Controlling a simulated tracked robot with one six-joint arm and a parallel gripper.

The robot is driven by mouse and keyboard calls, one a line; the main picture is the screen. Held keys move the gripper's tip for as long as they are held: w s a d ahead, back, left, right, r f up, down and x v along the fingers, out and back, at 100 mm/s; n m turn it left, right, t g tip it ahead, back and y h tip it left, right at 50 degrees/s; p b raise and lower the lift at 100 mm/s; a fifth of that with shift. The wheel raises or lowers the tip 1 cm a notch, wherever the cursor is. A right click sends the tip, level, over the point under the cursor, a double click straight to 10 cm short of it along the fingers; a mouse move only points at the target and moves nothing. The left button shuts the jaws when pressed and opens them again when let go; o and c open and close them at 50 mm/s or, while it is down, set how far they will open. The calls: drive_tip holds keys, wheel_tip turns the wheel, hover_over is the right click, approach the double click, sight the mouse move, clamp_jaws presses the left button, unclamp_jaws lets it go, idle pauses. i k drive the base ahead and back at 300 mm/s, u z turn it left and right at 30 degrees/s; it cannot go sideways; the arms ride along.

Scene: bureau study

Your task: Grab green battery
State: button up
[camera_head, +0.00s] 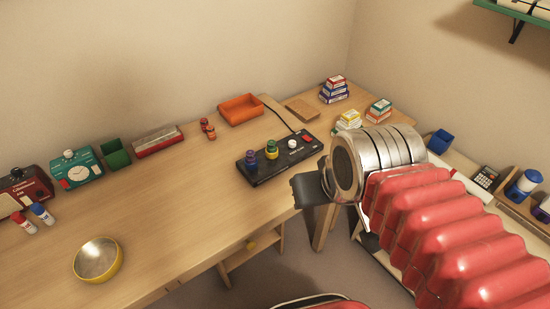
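A black box-like device (284,163) with a cable lies on the desk, right of centre. Two short, upright cylinders stand on it: a dark green and purple-blue one (251,160) on the left and a green one with yellow (271,149) beside it. They are small, and I cannot tell for sure which is the green battery. My gripper (308,190) is a dark shape at the end of my red, ribbed arm, in front of and below the device's right end. It appears apart from both cylinders. Its fingers are mostly hidden, so its opening cannot be seen.
Two small red cylinders (208,129) stand behind the device, near an orange tray (241,109). A green open box (115,154), teal clock-like device (77,170) and yellow-rimmed bowl (98,260) are left. Stacked small boxes (334,90) stand at the back right. The desk's middle is clear.

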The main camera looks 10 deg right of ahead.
sight(270, 143)
drive_tip(key=u, duration=1.3)
drive_tip(key=i, duration=0.4)
drive_tip(key=u, duration=0.25)
